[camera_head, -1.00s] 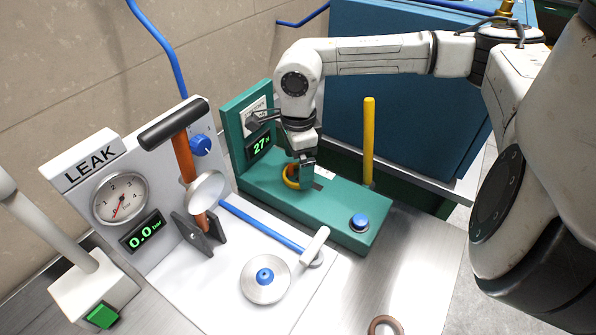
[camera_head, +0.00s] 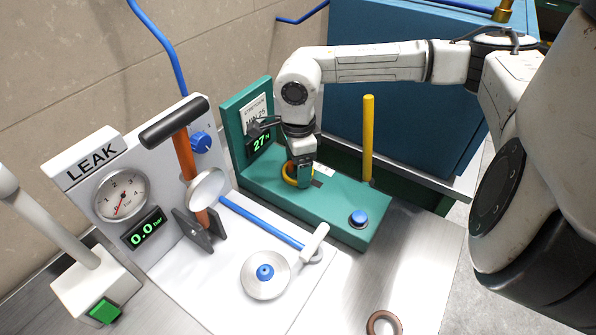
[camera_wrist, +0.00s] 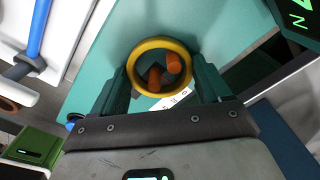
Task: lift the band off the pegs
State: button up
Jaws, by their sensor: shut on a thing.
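The yellow band (camera_head: 290,178) is a ring low over the teal stretch tester (camera_head: 325,207). In the wrist view the band (camera_wrist: 136,75) is a round loop between the two teal fingertips of my gripper (camera_wrist: 163,76), which is shut on it. Two orange-brown pegs (camera_wrist: 155,78) show inside the loop. I cannot tell whether the band is still around them or just above them. In the head view my gripper (camera_head: 303,175) points down at the band and hides the pegs.
The tester's display (camera_head: 262,143) reads 27 N. A yellow post (camera_head: 368,138) stands behind its base, and a blue button (camera_head: 358,217) is at its right end. The leak station (camera_head: 125,195) with a hammer-like orange handle (camera_head: 187,165) is to the left. A brown ring (camera_head: 384,324) lies in front.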

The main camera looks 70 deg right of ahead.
jog(key=shift+r, duration=0.1)
jog(key=shift+c, duration=0.3)
jog(key=shift+r+b, duration=0.4)
jog(key=shift+r, duration=0.15)
jog(key=s+a+r+b, duration=0.3)
jog(key=s+a+r, duration=0.5)
jog(key=s+r, duration=0.3)
jog(key=shift+a+r+b, duration=0.3)
jog(key=shift+r+b, duration=0.05)
jog(key=shift+s, duration=0.1)
